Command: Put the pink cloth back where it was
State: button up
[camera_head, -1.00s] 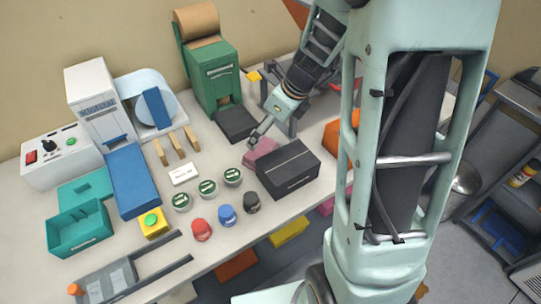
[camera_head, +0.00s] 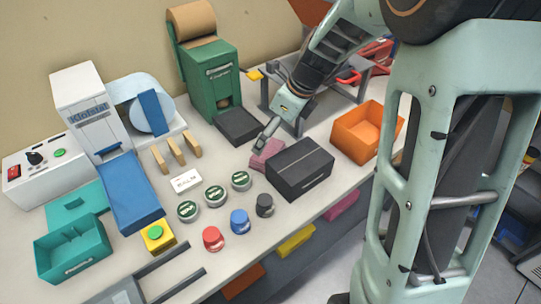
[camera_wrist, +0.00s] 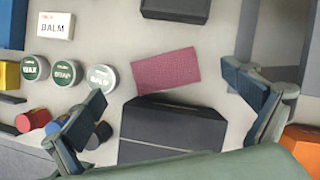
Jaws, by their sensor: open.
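The pink cloth (camera_head: 266,153) lies flat on the table, behind the black box (camera_head: 300,170). In the wrist view the cloth (camera_wrist: 166,74) is a flat pink rectangle between the dark tray and the black box (camera_wrist: 172,128), its lower edge close to the box. My gripper (camera_head: 262,142) is above the cloth in the head view, and the cloth is partly hidden by it there. In the wrist view my gripper (camera_wrist: 170,92) shows its two fingers wide apart, one on each side, with nothing between the pads. The cloth lies in the gap beyond them.
Balm tins (camera_head: 214,196) and red, blue and black caps (camera_head: 240,221) stand left of the black box. An orange bin (camera_head: 368,131) stands to its right. A green dispenser (camera_head: 208,80) with a dark tray (camera_head: 238,126) is behind.

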aim_at(268, 154)
jog(key=x, duration=0.8)
jog(key=shift+w+d+f, duration=0.1)
jog(key=shift+f, duration=0.15)
jog(key=shift+c, duration=0.6)
jog(key=shift+r, duration=0.1)
jog(key=c, duration=1.2)
